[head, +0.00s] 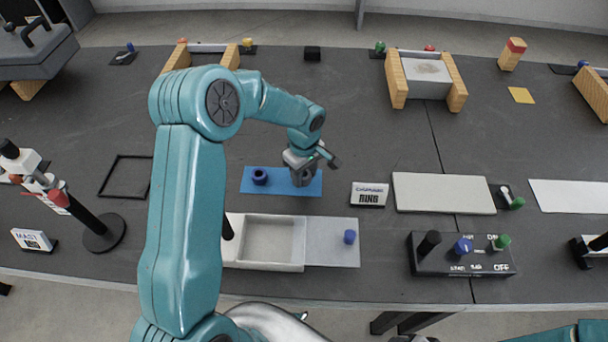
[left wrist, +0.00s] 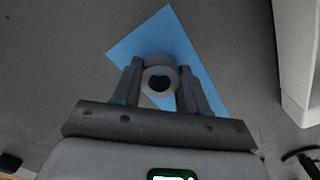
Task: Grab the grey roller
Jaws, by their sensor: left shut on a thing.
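In the head view the grey roller (head: 303,178) is at the right part of the blue mat (head: 278,188), under my left gripper (head: 311,163). I cannot tell whether it touches the mat. My right gripper is not in view.
A dark blue ring (head: 260,177) lies on the left of the mat. To the right are a small sign (head: 369,195), a pale board (head: 443,193) and a black switch box (head: 462,255).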

